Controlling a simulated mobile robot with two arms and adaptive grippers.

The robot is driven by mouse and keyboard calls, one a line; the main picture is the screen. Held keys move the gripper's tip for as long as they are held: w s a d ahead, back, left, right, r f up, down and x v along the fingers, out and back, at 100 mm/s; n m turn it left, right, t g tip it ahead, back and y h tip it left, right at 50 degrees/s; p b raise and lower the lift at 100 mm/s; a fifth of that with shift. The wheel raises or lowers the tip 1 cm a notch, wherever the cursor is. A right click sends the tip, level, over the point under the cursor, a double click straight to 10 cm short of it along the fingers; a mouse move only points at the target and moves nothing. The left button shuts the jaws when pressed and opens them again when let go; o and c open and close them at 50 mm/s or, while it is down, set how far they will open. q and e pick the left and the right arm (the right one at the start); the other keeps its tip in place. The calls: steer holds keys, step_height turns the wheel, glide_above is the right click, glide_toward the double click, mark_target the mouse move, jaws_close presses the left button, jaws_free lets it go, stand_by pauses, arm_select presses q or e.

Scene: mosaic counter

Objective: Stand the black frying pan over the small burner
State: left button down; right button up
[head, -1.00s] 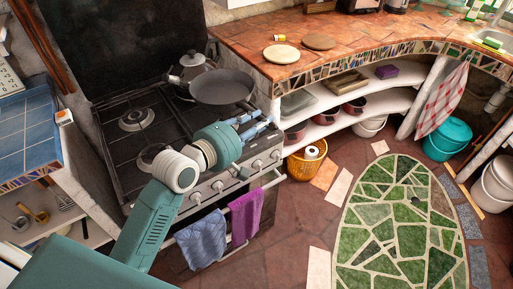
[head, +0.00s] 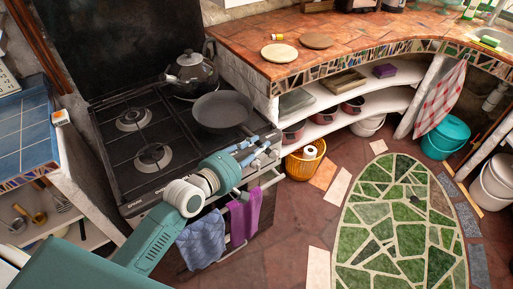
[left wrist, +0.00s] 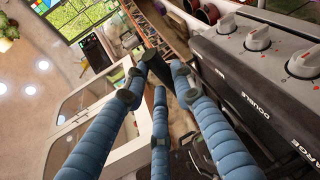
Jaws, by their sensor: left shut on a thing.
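The black frying pan (head: 222,109) is over the front right part of the stove (head: 128,181), upright and level, hiding whatever burner is beneath it. I cannot tell whether it touches the grate. My left gripper (head: 256,151) is shut on its handle at the stove's front edge. In the left wrist view, the blue fingers (left wrist: 160,80) close around the dark handle (left wrist: 158,68). Two burners show bare: one at the back left (head: 135,118) and one at the front left (head: 153,156). I cannot tell which burner is the small one. My right gripper is out of view.
A kettle (head: 191,74) stands on the back right of the stove, close behind the pan. Stove knobs show in the left wrist view (left wrist: 258,38). Blue (head: 202,238) and purple (head: 244,216) towels hang in front. A tiled counter (head: 340,40) lies to the right.

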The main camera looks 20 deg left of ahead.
arm_select(q)
steer(key=c, duration=1.8)
jaws_free()
steer(key=shift+f, duration=0.2)
steer(key=o, duration=0.3)
steer(key=shift+s, duration=0.1)
steer(key=shift+o, duration=0.2)
steer(key=shift+r, duration=0.1)
steer(key=b+v, duration=0.1)
steer(key=v, duration=1.1)
steer(key=shift+r, duration=0.1)
